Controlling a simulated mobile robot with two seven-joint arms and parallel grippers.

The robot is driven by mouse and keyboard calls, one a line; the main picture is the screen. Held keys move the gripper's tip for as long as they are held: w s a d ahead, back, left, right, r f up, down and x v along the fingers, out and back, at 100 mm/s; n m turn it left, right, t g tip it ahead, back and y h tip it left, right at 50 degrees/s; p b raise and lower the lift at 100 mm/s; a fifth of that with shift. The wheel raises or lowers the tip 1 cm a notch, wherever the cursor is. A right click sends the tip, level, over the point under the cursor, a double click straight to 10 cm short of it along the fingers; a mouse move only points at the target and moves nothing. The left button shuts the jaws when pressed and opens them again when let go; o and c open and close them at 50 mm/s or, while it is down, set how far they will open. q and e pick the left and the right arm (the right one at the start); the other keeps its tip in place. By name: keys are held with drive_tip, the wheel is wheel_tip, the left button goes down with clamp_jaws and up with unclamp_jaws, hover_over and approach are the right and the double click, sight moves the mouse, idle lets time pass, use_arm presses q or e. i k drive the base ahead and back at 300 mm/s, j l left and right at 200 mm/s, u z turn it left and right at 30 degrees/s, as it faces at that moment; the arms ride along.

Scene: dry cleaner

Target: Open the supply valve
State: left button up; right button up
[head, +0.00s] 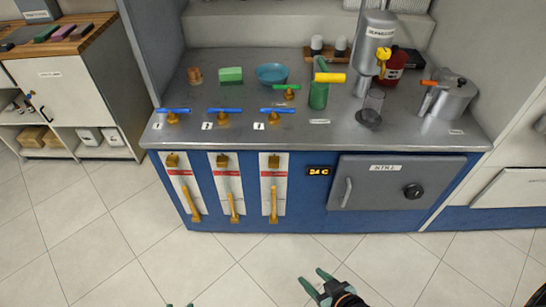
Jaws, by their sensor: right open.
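Several valves stand on the steel counter (240,68), and I cannot tell which one is the supply valve. Three have brass bodies and blue bar handles lying left to right: the left blue handle (174,110), the middle blue handle (224,110) and the right blue handle (277,111). Small tags beside them are hard to read. Behind the right one is a green handle (287,87). My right gripper (313,278) is open and empty, low at the bottom centre, well apart from the counter. Only the tips of my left gripper (178,305) show at the bottom edge.

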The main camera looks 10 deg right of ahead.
sight(289, 88)
drive_tip(key=i, duration=1.05)
